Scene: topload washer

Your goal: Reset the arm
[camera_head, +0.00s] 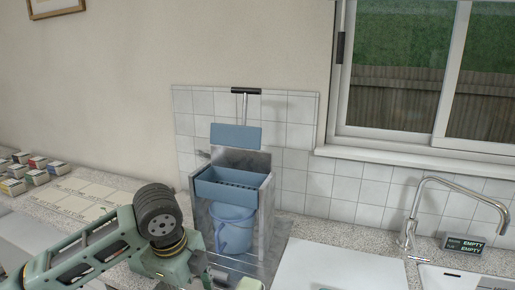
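My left arm (95,248) comes in from the lower left, pale green with dark ribbed joint covers. Its bent wrist joint (157,212) stands in front of the counter, left of the blue bucket (233,232). The arm then runs down toward the bottom edge, where small metal and pale green parts show. The picture cuts them off, so I cannot tell whether the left gripper is open or shut. My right arm and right gripper are not in view.
A grey stand holds a blue slotted tray (228,188) above the bucket. A blue panel with a black handle (245,91) is above it. A tap (411,222) and small display (463,245) stand at right. Several small boxes (38,177) sit at left, beside pale cards (75,183).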

